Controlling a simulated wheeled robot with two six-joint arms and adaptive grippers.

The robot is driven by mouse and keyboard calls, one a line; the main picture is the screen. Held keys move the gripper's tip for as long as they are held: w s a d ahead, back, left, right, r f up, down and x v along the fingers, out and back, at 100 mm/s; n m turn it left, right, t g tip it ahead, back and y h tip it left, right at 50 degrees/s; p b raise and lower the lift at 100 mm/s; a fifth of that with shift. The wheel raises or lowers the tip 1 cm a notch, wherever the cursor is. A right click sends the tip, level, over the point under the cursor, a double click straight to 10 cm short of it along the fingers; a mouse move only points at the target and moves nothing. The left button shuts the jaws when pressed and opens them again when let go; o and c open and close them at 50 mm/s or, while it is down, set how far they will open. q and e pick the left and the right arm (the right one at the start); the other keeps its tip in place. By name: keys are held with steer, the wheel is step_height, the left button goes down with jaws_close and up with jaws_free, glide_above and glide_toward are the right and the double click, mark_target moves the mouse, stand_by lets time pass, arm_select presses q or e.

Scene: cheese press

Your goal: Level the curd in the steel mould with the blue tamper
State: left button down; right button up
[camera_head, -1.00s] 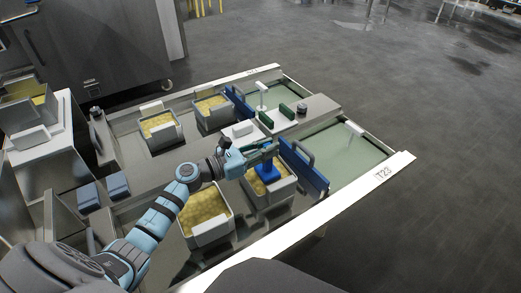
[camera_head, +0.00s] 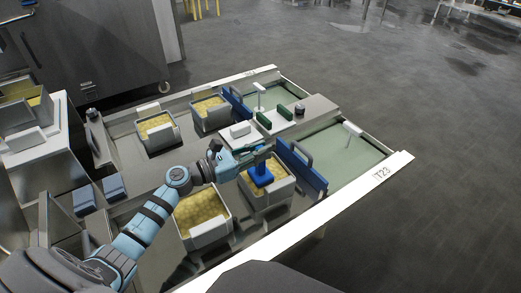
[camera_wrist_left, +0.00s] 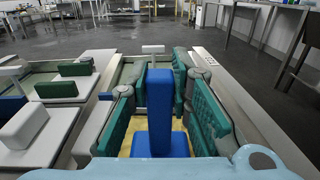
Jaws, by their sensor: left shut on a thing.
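My left gripper (camera_head: 262,153) is shut on the blue tamper (camera_head: 262,177), above the near right steel mould (camera_head: 264,203). Yellow curd (camera_head: 279,188) shows in this mould around the tamper's foot. I cannot tell whether the foot touches the curd. In the left wrist view the tamper's upright blue handle (camera_wrist_left: 160,100) stands between the green finger pads of my left gripper (camera_wrist_left: 158,105), with pale yellow curd low behind it. My right gripper is in neither view.
Another curd-filled mould (camera_head: 207,236) stands just left, and two more (camera_head: 158,143) (camera_head: 211,123) stand in the far bay. A blue divider (camera_head: 303,169) with a grey handle stands close right of the tamper. The green tray area (camera_head: 345,155) beyond holds a white T-shaped tool (camera_head: 350,134).

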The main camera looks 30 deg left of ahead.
arm_select(q)
steer(key=shift+s+a+b, duration=0.15)
steer(key=shift+s+b, duration=0.1)
steer(key=shift+b, duration=0.15)
steer(key=shift+x, duration=2.25)
steer(key=shift+b+v, duration=0.45)
steer(key=shift+v, duration=1.8)
steer(key=shift+w+d, duration=0.2)
steer(key=shift+w, duration=0.1)
steer(key=x, duration=0.3)
steer(key=shift+w+d, duration=0.2)
steer(key=shift+w, duration=0.1)
